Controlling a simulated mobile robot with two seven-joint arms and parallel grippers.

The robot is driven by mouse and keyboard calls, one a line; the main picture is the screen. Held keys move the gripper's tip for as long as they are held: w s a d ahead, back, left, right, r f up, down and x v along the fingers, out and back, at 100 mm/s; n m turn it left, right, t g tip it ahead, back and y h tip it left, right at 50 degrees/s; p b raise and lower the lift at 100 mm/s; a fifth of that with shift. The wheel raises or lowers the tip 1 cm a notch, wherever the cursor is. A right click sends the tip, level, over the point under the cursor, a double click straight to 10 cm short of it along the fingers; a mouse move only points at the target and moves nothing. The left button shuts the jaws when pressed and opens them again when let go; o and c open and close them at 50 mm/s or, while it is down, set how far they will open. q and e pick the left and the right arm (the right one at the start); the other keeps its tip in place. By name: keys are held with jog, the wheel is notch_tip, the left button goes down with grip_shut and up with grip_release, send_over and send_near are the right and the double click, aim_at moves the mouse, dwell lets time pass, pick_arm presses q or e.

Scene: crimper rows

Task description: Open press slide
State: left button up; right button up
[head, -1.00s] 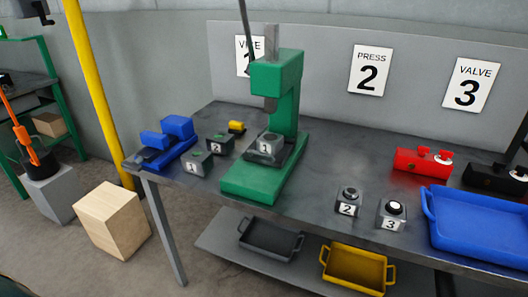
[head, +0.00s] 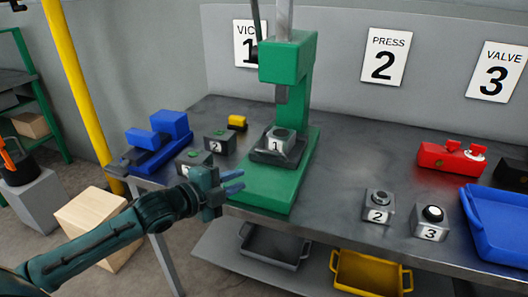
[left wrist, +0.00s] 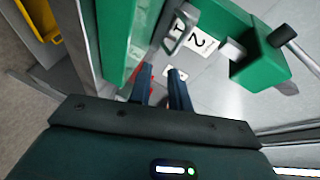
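The green press (head: 288,60) stands on the workbench, with its grey ram (head: 281,93) raised above the dark slide (head: 262,157). A grey block marked 1 (head: 279,142) sits on the slide, under the ram and apart from it. My left gripper (head: 233,182) is in front of the press base's left side, with two blue fingers apart and nothing between them. In the left wrist view, the fingers (left wrist: 161,88) are spread, and green press parts (left wrist: 115,45) show beyond them. My right gripper is out of view.
Left of the press are a blue vice (head: 160,140), small marked blocks (head: 219,142) and a yellow piece (head: 237,122). Trays (head: 370,274) lie on the lower shelf.

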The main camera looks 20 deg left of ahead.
aim_at(266, 152)
pick_arm(q)
jog(key=shift+m, duration=0.9)
jog(key=w+d, duration=0.1)
jog(key=w, duration=0.3)
jog(key=w+d, duration=0.1)
jog(key=w, duration=0.4)
jog(key=w+d+p, duration=0.1)
jog(key=w+d, duration=0.1)
jog(key=w, duration=0.2)
jog(key=shift+w+r, duration=0.2)
jog(key=shift+c, duration=0.2)
grip_shut()
